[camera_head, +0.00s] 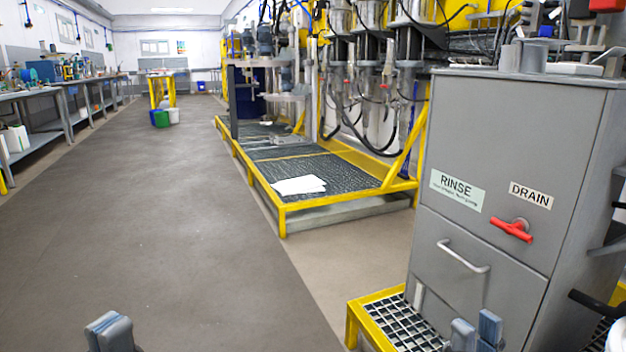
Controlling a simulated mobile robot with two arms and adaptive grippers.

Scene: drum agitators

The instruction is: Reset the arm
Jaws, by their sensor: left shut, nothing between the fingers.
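My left gripper (110,331) shows at the bottom edge, left of the middle, over bare floor. Its fingers are together, with nothing between them. My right gripper (477,334) shows at the bottom edge on the right, in front of the grey cabinet (485,240) and over the yellow-edged grating step (395,318). Its two fingertips stand a little apart, and I see nothing between them. Most of both arms is out of view.
The cabinet has RINSE and DRAIN labels, a red handle (512,230) and a drawer pull (463,257). A yellow-framed platform (285,218) with white sheets (298,185) stands behind. Workbenches (40,95) line the left wall. The floor (150,200) between is clear.

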